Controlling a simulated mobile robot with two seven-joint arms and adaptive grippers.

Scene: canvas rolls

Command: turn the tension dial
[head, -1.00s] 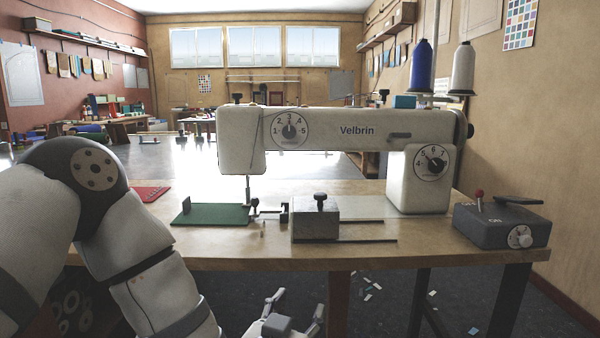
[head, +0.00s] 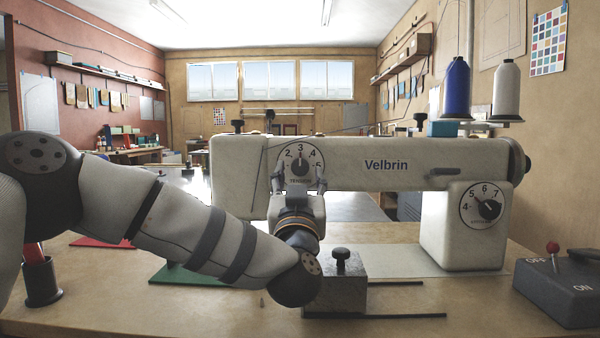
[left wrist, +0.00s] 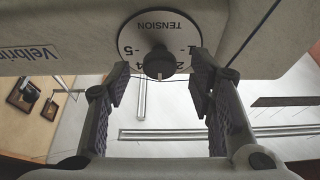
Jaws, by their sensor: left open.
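The tension dial (head: 300,160) is a white round plate with numbers and a black knob on the front of the white sewing machine (head: 386,165) marked Velbrin. Its pointer stands near 3. In the left wrist view the dial appears upside down, its black knob (left wrist: 159,63) between my fingers and its white mark pointing down. My left gripper (head: 301,180) is open in front of the dial, one finger either side of the knob. Gaps show between the fingers and the knob in the left wrist view (left wrist: 160,80). My right gripper is out of view.
A second dial (head: 486,205) is on the machine's right column. A grey OFF/ON switch box (head: 560,290) is at the right. A dark cup (head: 42,283) stands at the left.

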